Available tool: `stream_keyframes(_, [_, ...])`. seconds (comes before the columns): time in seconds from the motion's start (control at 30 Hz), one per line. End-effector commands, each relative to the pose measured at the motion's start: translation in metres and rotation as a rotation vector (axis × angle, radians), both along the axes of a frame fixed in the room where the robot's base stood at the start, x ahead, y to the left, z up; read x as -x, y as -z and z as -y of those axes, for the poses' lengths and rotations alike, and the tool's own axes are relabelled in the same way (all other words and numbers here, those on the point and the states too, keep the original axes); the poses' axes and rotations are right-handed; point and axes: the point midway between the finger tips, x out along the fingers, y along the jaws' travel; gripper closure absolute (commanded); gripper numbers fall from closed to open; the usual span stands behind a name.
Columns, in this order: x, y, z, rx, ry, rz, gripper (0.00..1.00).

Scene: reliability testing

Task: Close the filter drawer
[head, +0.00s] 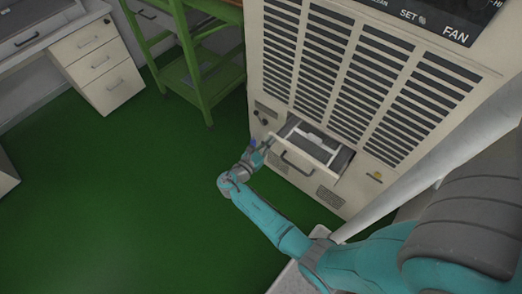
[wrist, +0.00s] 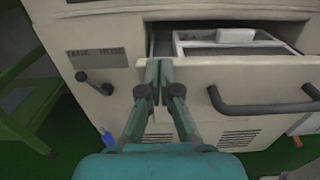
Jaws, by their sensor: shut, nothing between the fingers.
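The filter drawer (head: 304,156) stands pulled out from the lower front of the large beige machine (head: 340,90). Its dark bar handle (wrist: 262,106) is on the drawer front, to the right of my gripper in the wrist view. A light frame with a white block (wrist: 235,36) shows inside the open drawer. My gripper (wrist: 160,68) is shut and empty, with its fingertips by the left end of the drawer front. In the head view my gripper (head: 268,143) is at the drawer's left front corner. I cannot tell whether the fingertips touch the drawer.
A small dark lever (wrist: 95,82) sits on the machine panel left of the drawer. A green shelf frame (head: 195,75) stands left of the machine. A white drawer cabinet (head: 100,65) is at the upper left. The green floor (head: 120,200) between is clear.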

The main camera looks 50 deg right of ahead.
Motion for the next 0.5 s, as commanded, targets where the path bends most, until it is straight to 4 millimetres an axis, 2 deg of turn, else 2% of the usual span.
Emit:
stream_keyframes(0.03, [0.000,-0.001,0.013,0.000,0.005,0.001,1.00])
stream_keyframes(0.2, [-0.001,-0.001,0.048,0.000,0.005,0.001,1.00])
stream_keyframes(0.5, [-0.003,0.000,0.086,0.000,0.002,0.002,1.00])
